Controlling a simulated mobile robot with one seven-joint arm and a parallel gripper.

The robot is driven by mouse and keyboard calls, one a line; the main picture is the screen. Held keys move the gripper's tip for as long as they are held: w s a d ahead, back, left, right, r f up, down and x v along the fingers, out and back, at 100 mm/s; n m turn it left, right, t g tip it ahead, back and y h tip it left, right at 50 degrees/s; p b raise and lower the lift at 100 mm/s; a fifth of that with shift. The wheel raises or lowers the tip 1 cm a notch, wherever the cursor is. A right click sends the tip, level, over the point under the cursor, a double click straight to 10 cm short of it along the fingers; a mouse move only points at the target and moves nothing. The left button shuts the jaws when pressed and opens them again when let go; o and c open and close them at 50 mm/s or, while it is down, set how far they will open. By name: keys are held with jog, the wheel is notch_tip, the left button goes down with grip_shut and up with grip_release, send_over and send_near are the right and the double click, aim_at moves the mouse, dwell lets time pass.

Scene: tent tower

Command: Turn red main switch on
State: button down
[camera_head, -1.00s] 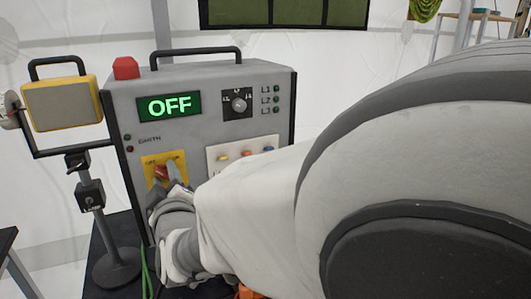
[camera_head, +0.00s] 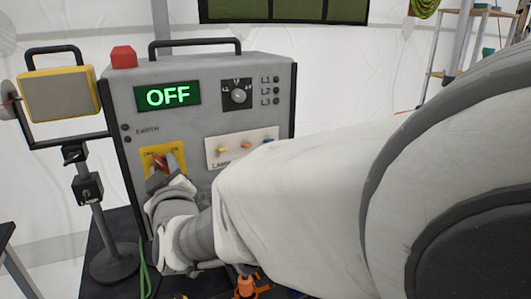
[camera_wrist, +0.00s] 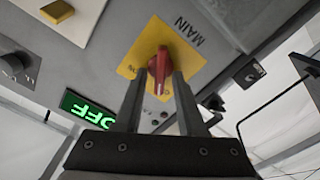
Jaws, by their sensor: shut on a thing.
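The red main switch (camera_wrist: 158,70) is a knob on a yellow plate (camera_wrist: 185,60) marked MAIN, on the front of a grey power box (camera_head: 205,75). In the head view the red switch (camera_head: 160,162) shows just beyond my fingertips. My gripper (camera_wrist: 157,82) is shut on the red knob, with one dark finger on each side of it. In the head view my gripper (camera_head: 165,175) reaches the plate from below right and partly hides it. The green display (camera_head: 168,95) on the box reads OFF.
The box also carries a rotary selector (camera_head: 238,94), a pale panel with several small coloured switches (camera_head: 240,148), and a red block (camera_head: 123,57) on top. A yellow-framed lamp (camera_head: 60,93) on a stand is at the left. Green cable hangs below the box.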

jog(key=m+b, duration=0.4)
jog(key=shift+w+d+f+m, duration=0.1)
jog(key=shift+d+f+m, duration=0.1)
jog(key=shift+m, duration=0.1)
jog(key=shift+w+d+r+m+b, duration=0.1)
jog(key=shift+m+b, duration=2.1)
jog(key=shift+m, duration=0.55)
jog(key=shift+d+r+m+b, duration=0.1)
jog(key=shift+m+b, duration=2.1)
jog(key=shift+m, duration=0.55)
jog(key=c, duration=0.9)
grip_release()
jog(key=shift+d, duration=0.1)
